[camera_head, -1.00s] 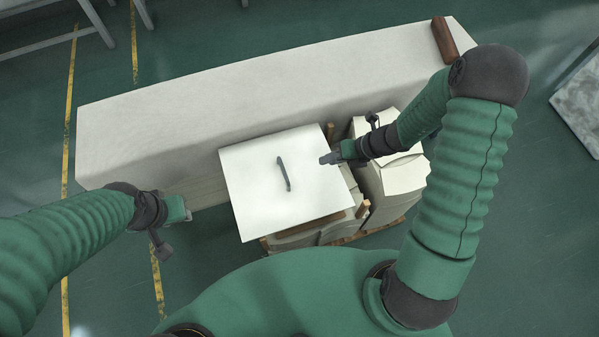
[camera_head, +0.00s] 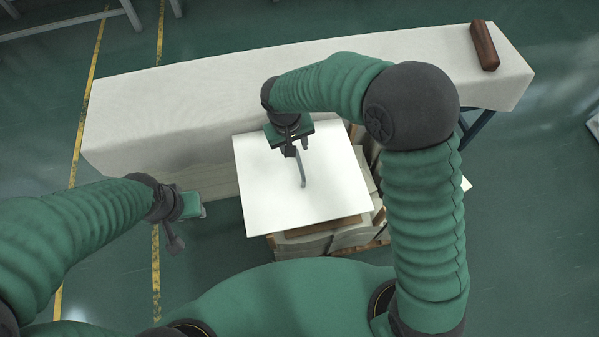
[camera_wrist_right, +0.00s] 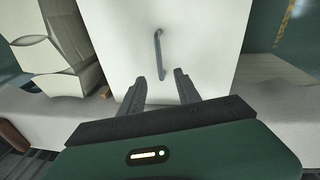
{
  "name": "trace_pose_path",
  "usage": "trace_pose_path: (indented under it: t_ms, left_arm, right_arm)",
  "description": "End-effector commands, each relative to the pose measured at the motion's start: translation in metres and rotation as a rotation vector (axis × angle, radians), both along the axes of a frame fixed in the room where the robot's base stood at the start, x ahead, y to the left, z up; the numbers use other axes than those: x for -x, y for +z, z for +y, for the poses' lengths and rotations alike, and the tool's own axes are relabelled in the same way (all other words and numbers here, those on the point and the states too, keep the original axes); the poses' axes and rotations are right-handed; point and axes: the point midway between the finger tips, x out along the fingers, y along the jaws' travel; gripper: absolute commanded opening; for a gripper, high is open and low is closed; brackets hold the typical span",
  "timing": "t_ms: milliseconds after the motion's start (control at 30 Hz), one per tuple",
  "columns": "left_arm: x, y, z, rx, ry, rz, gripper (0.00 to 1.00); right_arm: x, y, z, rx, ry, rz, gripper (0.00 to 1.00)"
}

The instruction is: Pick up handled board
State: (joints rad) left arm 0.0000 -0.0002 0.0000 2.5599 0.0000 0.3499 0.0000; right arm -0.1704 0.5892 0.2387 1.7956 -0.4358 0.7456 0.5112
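The handled board is a flat white square panel (camera_head: 260,205) with a thin grey handle (camera_head: 302,172) near its middle. It lies on a stack beside the long table. My right gripper (camera_head: 297,155) is over the board at the table-side end of the handle. In the right wrist view its two fingers (camera_wrist_right: 159,88) are apart and empty, and the handle (camera_wrist_right: 158,52) stands just beyond their tips, roughly in line with the gap. My left gripper (camera_head: 203,205) is left of the board, away from it; its finger opening is too small to make out.
A long white-covered table (camera_head: 180,120) runs behind the board. A dark brown block (camera_head: 485,45) lies at its far right end. Pale stacked pieces sit on a wooden pallet (camera_head: 375,243) beneath and right of the board.

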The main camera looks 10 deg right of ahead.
Motion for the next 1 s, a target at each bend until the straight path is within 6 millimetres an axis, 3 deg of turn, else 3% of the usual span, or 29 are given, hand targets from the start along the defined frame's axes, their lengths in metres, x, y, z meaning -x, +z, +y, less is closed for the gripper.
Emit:
trace_pose_path:
  t_ms: [33, 100, 300, 467, 733, 967, 1000]
  left_arm:
    - [0.0, -0.008, 0.0, 0.0, 0.0, 0.0, 0.36]
    - [0.0, -0.012, 0.0, 0.0, 0.0, 0.0, 0.36]
    - [0.0, -0.023, 0.0, 0.0, 0.0, 0.0, 0.36]
    - [0.0, -0.026, 0.0, 0.0, 0.0, 0.0, 0.36]
    - [0.0, -0.043, 0.0, 0.0, 0.0, 0.0, 0.36]
    - [0.0, -0.041, 0.0, 0.0, 0.0, 0.0, 0.36]
    - [0.0, -0.041, 0.0, 0.0, 0.0, 0.0, 0.36]
  right_arm:
    - [0.0, -0.019, -0.002, 0.002, -0.001, 0.006, 0.39]
    - [-0.002, -0.037, -0.004, 0.002, -0.003, 0.005, 0.39]
    - [-0.008, -0.079, -0.01, 0.0, -0.006, 0.004, 0.39]
    - [-0.01, -0.091, -0.012, 0.0, -0.005, 0.002, 0.39]
    - [-0.016, -0.136, -0.019, -0.001, -0.007, 0.004, 0.39]
    - [-0.017, -0.136, -0.02, -0.002, -0.007, 0.001, 0.39]
    - [-0.017, -0.136, -0.02, -0.002, -0.007, 0.001, 0.34]
